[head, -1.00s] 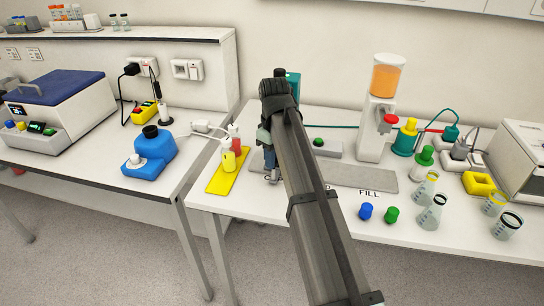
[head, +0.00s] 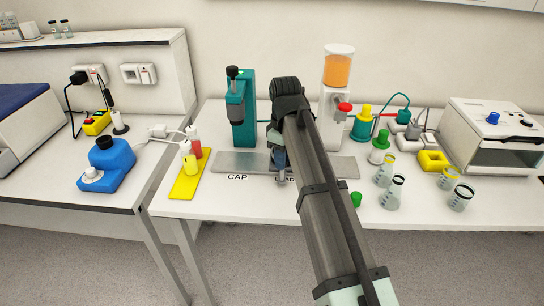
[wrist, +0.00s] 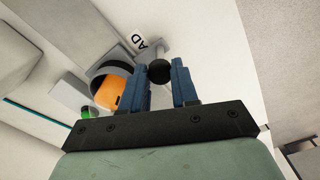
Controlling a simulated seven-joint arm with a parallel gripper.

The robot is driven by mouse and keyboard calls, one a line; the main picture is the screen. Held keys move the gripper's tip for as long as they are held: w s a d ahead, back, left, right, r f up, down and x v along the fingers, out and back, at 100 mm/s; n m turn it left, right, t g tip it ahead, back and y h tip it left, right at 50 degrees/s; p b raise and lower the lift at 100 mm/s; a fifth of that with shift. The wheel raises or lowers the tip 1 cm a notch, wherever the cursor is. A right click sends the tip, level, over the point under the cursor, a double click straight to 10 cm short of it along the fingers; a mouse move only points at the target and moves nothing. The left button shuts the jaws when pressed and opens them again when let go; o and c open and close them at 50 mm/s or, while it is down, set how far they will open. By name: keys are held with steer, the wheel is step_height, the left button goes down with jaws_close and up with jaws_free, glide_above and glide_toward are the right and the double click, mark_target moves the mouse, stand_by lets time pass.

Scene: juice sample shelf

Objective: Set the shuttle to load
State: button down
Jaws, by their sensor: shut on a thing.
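The shuttle's metal track (head: 232,161) runs along the front of the right bench, with a CAP label (head: 237,177) at left. A partly covered label ending in AD (head: 290,179) is beside my gripper (head: 280,177). In the wrist view, my gripper (wrist: 166,82) is shut on a black ball knob (wrist: 159,71), and the letters AD (wrist: 140,44) lie close beyond it. A dark-rimmed round container with orange contents (wrist: 109,92) shows just behind the fingers. My arm hides the shuttle body and the FILL label in the head view.
A teal capping press (head: 243,108) stands behind the track's left end. The juice dispenser (head: 336,75) stands behind my arm. Several beakers (head: 392,192) and a green cap (head: 356,199) are at right.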

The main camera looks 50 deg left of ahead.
steer(key=shift+w+d, duration=0.3)
steer(key=c, duration=0.8)
jaws_free()
steer(key=shift+c, duration=0.2)
step_height(320, 180, up, 14)
steer(key=shift+f, duration=0.1)
stand_by(0.3)
